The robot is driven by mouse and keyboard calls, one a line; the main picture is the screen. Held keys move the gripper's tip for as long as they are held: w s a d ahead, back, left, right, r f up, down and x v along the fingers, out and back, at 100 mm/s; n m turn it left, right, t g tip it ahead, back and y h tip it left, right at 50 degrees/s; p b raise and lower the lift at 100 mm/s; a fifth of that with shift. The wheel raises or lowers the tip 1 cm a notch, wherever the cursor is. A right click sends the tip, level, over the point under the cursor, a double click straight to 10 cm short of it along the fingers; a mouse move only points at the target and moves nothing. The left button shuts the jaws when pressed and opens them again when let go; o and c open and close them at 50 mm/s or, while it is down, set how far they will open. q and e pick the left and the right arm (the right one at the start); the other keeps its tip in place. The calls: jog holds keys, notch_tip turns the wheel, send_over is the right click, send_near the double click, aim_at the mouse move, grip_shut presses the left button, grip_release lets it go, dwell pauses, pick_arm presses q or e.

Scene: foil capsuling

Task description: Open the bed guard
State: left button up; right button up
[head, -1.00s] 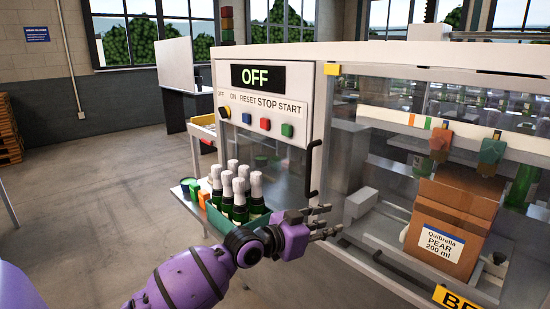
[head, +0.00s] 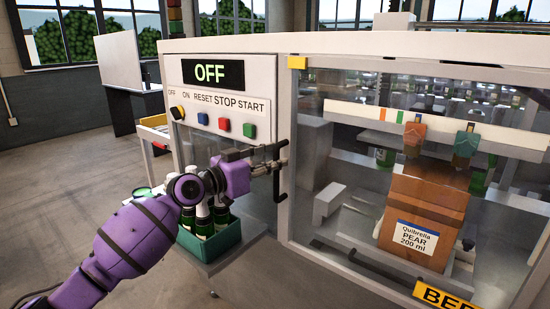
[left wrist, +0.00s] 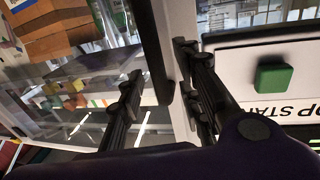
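The bed guard (head: 335,135) is a large clear panel in a pale frame, standing closed on the machine front. A yellow sign (head: 440,296) starting "BE" is cut off at the bottom edge. A black vertical handle (head: 278,189) is at the guard's left side, and it also shows in the left wrist view (left wrist: 152,45). My left gripper (head: 272,158) is at the upper part of the handle. In the left wrist view its fingers (left wrist: 160,80) are spread, with the handle between them. I cannot tell whether either finger touches it. My right gripper is out of view.
The control panel (head: 225,98) reads OFF, with several buttons left of the handle. A green crate (head: 207,243) of bottles stands below my left forearm. Behind the clear panel is a brown carton (head: 425,205) labelled Quibrella Pear. The floor at left is clear.

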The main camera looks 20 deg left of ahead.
pick_arm(q)
jog(key=shift+x, duration=0.8)
grip_shut()
